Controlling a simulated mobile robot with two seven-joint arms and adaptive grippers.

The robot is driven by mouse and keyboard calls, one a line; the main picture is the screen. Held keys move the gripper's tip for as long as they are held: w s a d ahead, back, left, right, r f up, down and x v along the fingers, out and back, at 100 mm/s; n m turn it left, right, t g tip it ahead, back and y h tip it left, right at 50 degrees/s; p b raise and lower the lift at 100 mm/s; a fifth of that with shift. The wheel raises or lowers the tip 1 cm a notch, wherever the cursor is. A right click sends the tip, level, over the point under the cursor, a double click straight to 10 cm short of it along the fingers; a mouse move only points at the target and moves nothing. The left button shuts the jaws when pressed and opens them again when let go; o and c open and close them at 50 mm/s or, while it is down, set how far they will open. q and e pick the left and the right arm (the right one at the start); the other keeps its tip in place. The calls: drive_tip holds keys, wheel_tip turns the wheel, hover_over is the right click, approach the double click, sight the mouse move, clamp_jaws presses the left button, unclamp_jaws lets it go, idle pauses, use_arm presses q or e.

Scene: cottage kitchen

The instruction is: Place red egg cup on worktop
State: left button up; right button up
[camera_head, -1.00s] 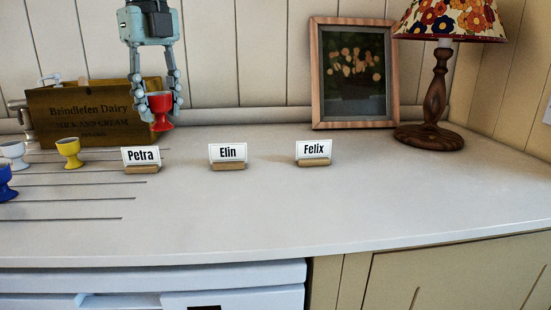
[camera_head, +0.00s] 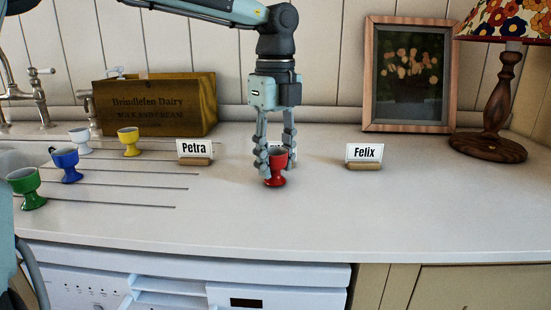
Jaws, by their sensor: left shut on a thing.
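The red egg cup (camera_head: 276,181) is upright between the fingers of my left gripper (camera_head: 275,164), which is shut on it. Its foot is at or just above the white worktop (camera_head: 330,215); I cannot tell if it touches. The cup and gripper are between the Petra name card (camera_head: 195,149) and the Felix name card (camera_head: 364,153). The Elin card is hidden behind the gripper and cup. My right gripper is not in view.
Green (camera_head: 27,185), blue (camera_head: 66,160), white (camera_head: 80,138) and yellow (camera_head: 128,139) egg cups stand at the left, by the drainer grooves. Behind are a wooden dairy crate (camera_head: 155,116), a framed picture (camera_head: 408,125) and a lamp (camera_head: 488,146). The front right worktop is clear.

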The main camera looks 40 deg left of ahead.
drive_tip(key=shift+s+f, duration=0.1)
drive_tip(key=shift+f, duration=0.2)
use_arm(q)
drive_tip(key=shift+f, duration=0.15)
drive_tip(key=o, duration=1)
drive_tip(key=shift+o, duration=1)
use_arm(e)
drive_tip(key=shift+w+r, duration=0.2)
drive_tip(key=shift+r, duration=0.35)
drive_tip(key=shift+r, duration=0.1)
